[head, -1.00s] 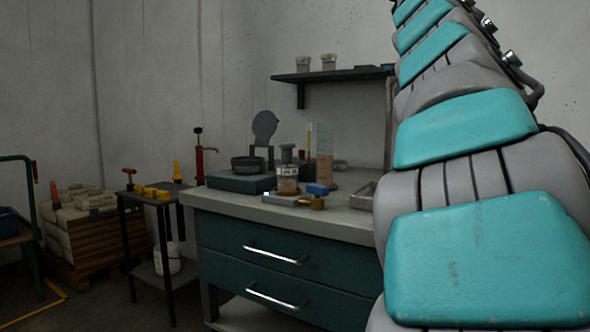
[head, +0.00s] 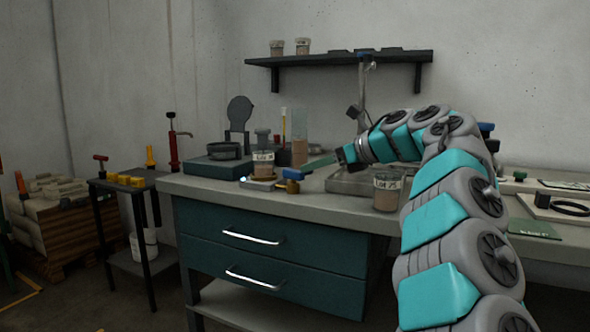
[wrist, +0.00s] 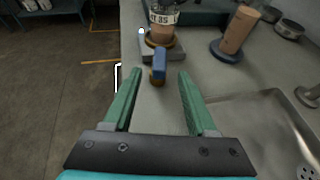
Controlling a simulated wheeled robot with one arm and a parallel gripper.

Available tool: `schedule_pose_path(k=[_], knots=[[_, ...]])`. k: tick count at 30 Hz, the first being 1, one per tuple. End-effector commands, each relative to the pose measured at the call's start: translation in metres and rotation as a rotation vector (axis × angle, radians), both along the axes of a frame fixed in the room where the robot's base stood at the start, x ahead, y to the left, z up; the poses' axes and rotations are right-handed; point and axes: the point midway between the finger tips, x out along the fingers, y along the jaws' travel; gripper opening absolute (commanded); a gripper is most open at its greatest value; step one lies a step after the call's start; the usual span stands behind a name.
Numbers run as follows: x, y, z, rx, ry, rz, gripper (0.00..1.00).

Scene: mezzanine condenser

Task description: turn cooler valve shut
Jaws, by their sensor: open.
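The cooler valve has a blue handle (head: 292,173) and a brass body (head: 293,187). It sits at the bench's front edge, beside a small plate carrying a jar labelled Lot 85 (head: 263,164). In the wrist view the blue handle (wrist: 159,65) lies ahead, between the lines of my fingers, and points roughly along them. My gripper (head: 318,163) is open and empty, just right of the valve in the head view. In the wrist view its two green fingers (wrist: 160,74) stand apart on either side of the valve; I see no contact.
A steel sink (wrist: 265,125) lies to the right of my fingers. Another labelled jar (head: 387,192) stands by my arm. A clear column with brown filling (head: 299,140) stands behind the valve. A wall shelf (head: 340,59) hangs above.

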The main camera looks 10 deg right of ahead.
Motion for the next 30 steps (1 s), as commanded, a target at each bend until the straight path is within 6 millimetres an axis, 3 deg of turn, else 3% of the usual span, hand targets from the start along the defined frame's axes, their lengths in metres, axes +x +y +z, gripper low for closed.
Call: schedule_pose_path(k=[15,24,30], knots=[[0.048,0.041,-0.023,0.004,-0.002,0.001,0.57],[0.051,0.044,-0.025,0.005,-0.004,-0.003,0.57],[0.051,0.044,-0.025,0.005,-0.004,-0.003,0.35]])
